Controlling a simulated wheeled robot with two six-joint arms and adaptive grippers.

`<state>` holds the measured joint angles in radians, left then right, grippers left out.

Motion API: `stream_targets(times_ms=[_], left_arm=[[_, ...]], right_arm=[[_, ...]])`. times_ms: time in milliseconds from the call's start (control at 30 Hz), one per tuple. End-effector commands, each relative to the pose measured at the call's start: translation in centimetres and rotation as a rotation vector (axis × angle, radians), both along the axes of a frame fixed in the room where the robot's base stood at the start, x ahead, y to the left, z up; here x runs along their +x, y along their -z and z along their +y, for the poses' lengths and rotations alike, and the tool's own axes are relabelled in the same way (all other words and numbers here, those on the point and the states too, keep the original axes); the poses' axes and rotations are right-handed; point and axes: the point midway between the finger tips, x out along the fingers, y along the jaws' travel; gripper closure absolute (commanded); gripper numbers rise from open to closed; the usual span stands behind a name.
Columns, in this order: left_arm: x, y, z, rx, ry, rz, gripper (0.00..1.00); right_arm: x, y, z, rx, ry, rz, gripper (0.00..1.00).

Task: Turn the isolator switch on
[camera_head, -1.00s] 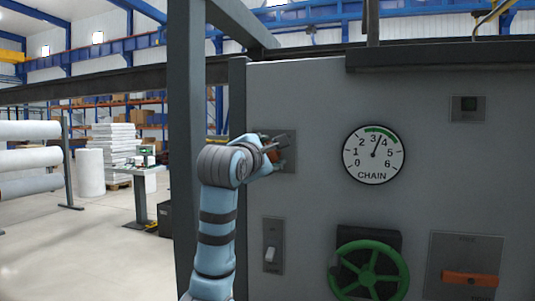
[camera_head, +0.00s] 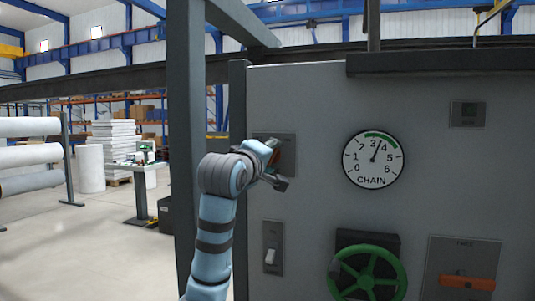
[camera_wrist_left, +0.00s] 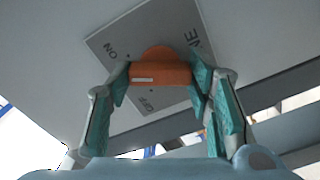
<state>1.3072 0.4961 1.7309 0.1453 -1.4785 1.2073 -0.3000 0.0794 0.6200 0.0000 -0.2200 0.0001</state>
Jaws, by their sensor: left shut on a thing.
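The isolator switch is an orange knob (camera_wrist_left: 160,71) with a white mark, on a grey plate (camera_wrist_left: 123,32) lettered ON and OFF. In the wrist view the white mark is on the knob's left part, in the area between the two words. The plate also shows in the head view (camera_head: 288,141), at the panel's upper left. My left gripper (camera_head: 277,165) is at this plate, with its two fingers (camera_wrist_left: 161,83) shut on opposite sides of the knob. In the head view my wrist and fingers hide most of the knob. My right gripper is not in view.
The grey panel also carries a CHAIN dial (camera_head: 373,159) reading between 3 and 4, a white rocker switch (camera_head: 270,256), a green handwheel (camera_head: 402,272), an orange handle (camera_head: 467,283) and a small dark window (camera_head: 467,114). A grey post (camera_head: 186,120) stands left of the panel.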

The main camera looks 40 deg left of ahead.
Motion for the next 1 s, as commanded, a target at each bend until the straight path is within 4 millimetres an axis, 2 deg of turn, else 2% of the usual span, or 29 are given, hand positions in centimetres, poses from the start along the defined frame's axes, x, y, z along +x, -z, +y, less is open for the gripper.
stream_targets(times_ms=[400,1000], left_arm=[[0.1,0.2,0.0,0.246,0.000,0.093,0.81],[0.1,0.3,0.0,0.306,0.001,0.117,0.81]], right_arm=[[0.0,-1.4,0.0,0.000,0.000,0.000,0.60],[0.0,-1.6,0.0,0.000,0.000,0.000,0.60]])
